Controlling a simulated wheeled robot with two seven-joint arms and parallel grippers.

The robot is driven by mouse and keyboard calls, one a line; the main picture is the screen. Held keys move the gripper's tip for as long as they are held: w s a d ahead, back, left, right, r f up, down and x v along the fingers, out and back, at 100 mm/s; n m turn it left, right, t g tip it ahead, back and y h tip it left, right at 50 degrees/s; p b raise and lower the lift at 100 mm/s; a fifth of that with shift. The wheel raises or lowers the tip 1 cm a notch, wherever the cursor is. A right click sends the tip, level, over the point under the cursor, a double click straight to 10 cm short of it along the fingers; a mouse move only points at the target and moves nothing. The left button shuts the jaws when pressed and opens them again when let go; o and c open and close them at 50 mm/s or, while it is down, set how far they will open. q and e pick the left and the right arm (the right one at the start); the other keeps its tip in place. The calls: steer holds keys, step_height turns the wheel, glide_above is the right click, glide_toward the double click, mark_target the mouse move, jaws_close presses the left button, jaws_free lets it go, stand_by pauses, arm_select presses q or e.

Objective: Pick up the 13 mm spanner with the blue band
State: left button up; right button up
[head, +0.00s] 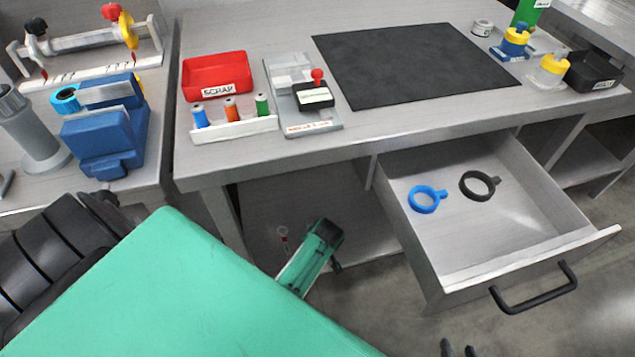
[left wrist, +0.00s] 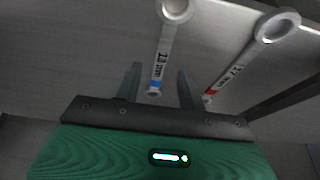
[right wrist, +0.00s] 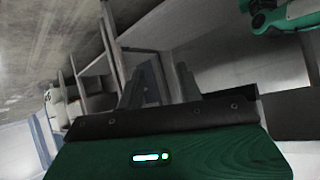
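The 13 mm spanner (left wrist: 164,50) shows in the left wrist view, with a pale ring end at the top and a blue band near its lower end. A second spanner, with a 17 mm label and a red band (left wrist: 235,72), is to its right. My left gripper (left wrist: 158,82) is open, its fingers on either side of the blue-band end, with gaps visible. In the head view its fingers are not clear, below the bench. My right gripper (right wrist: 158,78) is open and empty; its tips (head: 458,350) show at the head view's bottom edge.
An open drawer (head: 455,277) holds a blue ring (head: 426,209) and a black ring (head: 496,196). The bench top carries a red scrap tray (head: 216,90), a spool rack (head: 235,131) and a black mat (head: 415,62). The under-bench space has side panels.

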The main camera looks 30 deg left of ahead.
arm_select(q)
steer(key=shift+w+a+f+b, duration=0.1)
steer(key=shift+a+f+b, duration=0.05)
steer(key=shift+f+b, duration=0.4)
steer(key=shift+f, duration=0.1)
arm_select(e)
steer(key=shift+w+a+r+t+y, duration=0.15)
steer(key=shift+a+t+y, duration=0.15)
steer(key=shift+a+t, duration=0.35)
steer(key=shift+w+a+r+t+y, duration=0.1)
steer(key=shift+a+t+y, duration=0.2)
steer(key=shift+a+t, duration=0.35)
steer(key=shift+a, duration=0.1)
arm_select(q)
jaws_close()
